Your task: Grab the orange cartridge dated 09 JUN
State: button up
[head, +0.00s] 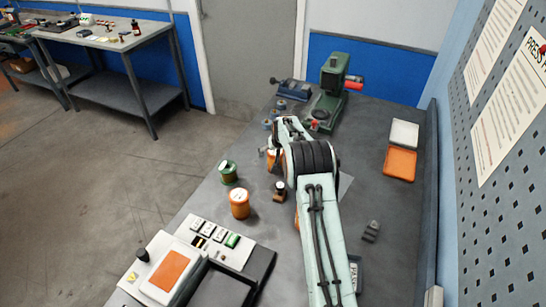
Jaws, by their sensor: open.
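An orange cartridge (240,204) with a pale top stands upright on the grey bench, left of my arm. Its label is too small to read. A second orange object (272,158) shows partly beside the far end of my arm, and more orange (297,212) peeks out at my arm's left edge. I cannot tell a date on any of them. My gripper (273,150) is at the far end of my arm, mostly hidden by the arm links. It is open, and its exact distance to the orange object behind it cannot be told.
A green spool-like cartridge (228,173) and a small dark-topped item (280,191) stand nearby. A green press (332,88) is at the back. White and orange trays (400,162) lie right; a device with an orange panel (168,270) is front left. The bench's left edge is close.

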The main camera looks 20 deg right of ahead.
jog(key=shift+w+d+f, duration=0.15)
jog(key=shift+d+f, duration=0.1)
jog(key=shift+f, duration=0.2)
jog(key=shift+x, duration=2.85)
jog(key=shift+a, duration=0.1)
jog(key=shift+r, duration=0.1)
jog(key=c, duration=1.2)
